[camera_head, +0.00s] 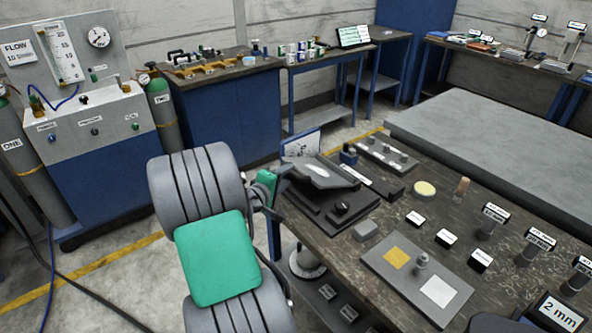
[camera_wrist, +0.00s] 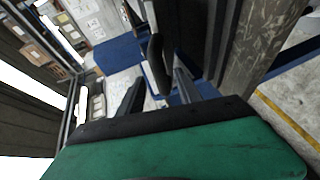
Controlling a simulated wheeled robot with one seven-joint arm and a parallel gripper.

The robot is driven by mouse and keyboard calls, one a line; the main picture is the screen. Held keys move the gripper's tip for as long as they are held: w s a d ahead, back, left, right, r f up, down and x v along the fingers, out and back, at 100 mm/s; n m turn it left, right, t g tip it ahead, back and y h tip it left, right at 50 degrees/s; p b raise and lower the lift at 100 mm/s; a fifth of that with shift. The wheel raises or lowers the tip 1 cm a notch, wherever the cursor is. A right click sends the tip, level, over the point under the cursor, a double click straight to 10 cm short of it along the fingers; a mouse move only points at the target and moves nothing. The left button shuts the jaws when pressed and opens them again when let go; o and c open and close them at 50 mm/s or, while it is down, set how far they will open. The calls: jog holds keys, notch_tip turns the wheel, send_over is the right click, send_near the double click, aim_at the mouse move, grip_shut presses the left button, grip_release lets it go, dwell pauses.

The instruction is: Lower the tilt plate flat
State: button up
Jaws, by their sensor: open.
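The tilt plate (camera_head: 325,174) is a dark grey plate with a lighter patch on top, on a black base (camera_head: 322,208) at the left end of the workbench. It looks tilted above the base; its exact angle is hard to tell. My gripper (camera_head: 284,172) is at the plate's left edge, partly hidden behind my arm. In the wrist view my gripper (camera_wrist: 158,88) has its two dark fingers apart. A dark narrow piece shows between and beyond them; I cannot tell whether it is the plate's edge or whether anything touches it.
The workbench (camera_head: 400,233) also holds a grey tray (camera_head: 418,279) with yellow and white squares, a small grey block (camera_head: 365,230), a yellow disc (camera_head: 424,189) and several labelled pieces. A black knob (camera_head: 343,207) sits on the base's front. Open floor lies left of the bench.

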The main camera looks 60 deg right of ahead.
aim_at(313, 170)
jog(key=x, duration=0.7)
jog(key=shift+p, duration=0.45)
jog(key=c, duration=0.9)
jog(key=shift+r, duration=0.1)
